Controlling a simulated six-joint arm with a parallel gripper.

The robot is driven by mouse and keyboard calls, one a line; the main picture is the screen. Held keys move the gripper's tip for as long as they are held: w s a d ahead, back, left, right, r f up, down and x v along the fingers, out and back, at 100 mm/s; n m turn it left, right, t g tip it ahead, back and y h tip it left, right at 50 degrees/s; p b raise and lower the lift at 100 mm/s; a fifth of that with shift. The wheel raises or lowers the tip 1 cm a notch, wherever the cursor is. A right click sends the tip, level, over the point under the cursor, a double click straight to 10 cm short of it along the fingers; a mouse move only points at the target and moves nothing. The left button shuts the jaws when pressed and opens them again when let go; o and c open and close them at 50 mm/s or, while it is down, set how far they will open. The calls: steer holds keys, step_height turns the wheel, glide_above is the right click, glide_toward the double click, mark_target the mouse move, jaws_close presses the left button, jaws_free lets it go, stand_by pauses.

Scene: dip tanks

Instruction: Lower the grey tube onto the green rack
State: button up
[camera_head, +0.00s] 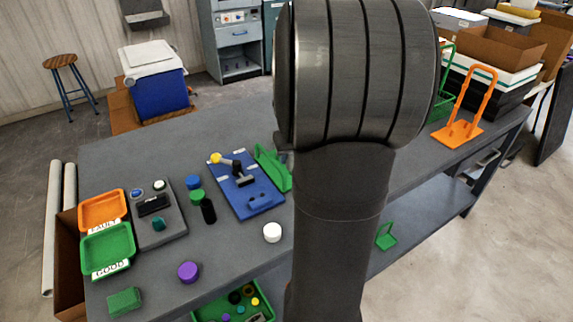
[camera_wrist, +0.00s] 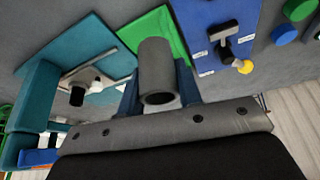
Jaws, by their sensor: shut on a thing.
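The grey tube (camera_wrist: 156,66) is a hollow cylinder, its round open end facing the wrist camera. My gripper (camera_wrist: 158,88) is shut on it, with a dark blue finger on either side. The green rack (camera_wrist: 172,32) lies behind the tube in the wrist view, and the tube covers part of it. I cannot tell whether tube and rack touch. In the head view the green rack (camera_head: 272,167) stands beside the blue board, partly hidden by my arm. My gripper and the tube are hidden there behind my arm.
The blue board (camera_head: 243,190) with a lever adjoins the rack. A teal fixture (camera_wrist: 95,60) is on the rack's other side in the wrist view. A black cylinder (camera_head: 208,211), a white cylinder (camera_head: 272,232) and a purple disc (camera_head: 188,271) stand on the bench. The bench front is mostly clear.

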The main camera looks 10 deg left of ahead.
steer(key=w+a+f, duration=0.2)
steer(key=w, duration=0.7)
steer(key=shift+w+a+f, duration=0.15)
steer(key=shift+f, duration=2.2)
steer(key=shift+f, duration=2.1)
stand_by(0.4)
steer(key=o, duration=1.7)
steer(key=shift+r, duration=4)
